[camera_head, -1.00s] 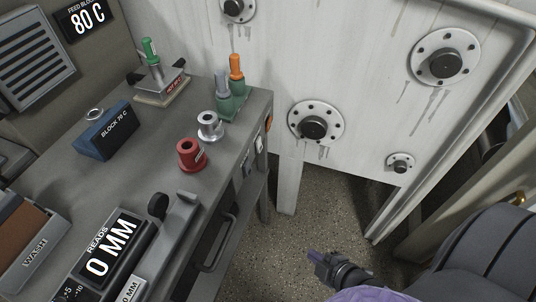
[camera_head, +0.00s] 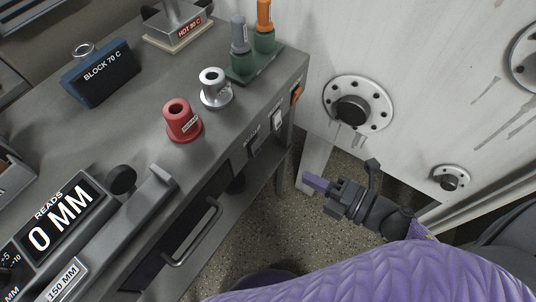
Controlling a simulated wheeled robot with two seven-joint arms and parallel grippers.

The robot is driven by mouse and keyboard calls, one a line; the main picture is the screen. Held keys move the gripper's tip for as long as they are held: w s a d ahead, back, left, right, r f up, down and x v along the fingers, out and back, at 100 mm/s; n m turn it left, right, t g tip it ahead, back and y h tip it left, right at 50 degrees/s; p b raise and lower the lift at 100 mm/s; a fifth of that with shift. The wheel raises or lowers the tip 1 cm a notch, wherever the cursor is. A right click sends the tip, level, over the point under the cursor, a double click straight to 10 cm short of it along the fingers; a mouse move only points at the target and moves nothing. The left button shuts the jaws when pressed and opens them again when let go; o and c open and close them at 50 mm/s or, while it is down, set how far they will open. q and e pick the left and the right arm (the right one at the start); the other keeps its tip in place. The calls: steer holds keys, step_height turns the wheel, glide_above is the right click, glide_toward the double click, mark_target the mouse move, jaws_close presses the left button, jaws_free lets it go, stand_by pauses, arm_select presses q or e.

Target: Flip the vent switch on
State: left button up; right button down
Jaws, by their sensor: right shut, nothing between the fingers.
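On the bench's right-hand side face are a pale switch (camera_head: 278,119), a darker switch (camera_head: 254,145) and an orange part (camera_head: 297,94) near the corner. Their labels are too small to read, so I cannot tell which one is the vent switch or how it is set. My right gripper (camera_head: 315,184) is shut and empty, its purple fingertips pointing left towards the bench. It is in the air to the right of the switches and apart from them. My left gripper is not in view.
A red collar (camera_head: 181,122) and a silver collar (camera_head: 214,90) stand near the bench's (camera_head: 137,143) edge, with a green holder (camera_head: 254,64) behind. A drawer handle (camera_head: 193,234) sticks out below. A white wall with a flanged black knob (camera_head: 352,110) stands behind the gripper.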

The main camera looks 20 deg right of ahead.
mark_target(258, 152)
steer(key=b+x, duration=0.1)
steer(key=x, duration=0.9)
steer(key=shift+w+a, duration=0.15)
steer(key=shift+w, duration=0.15)
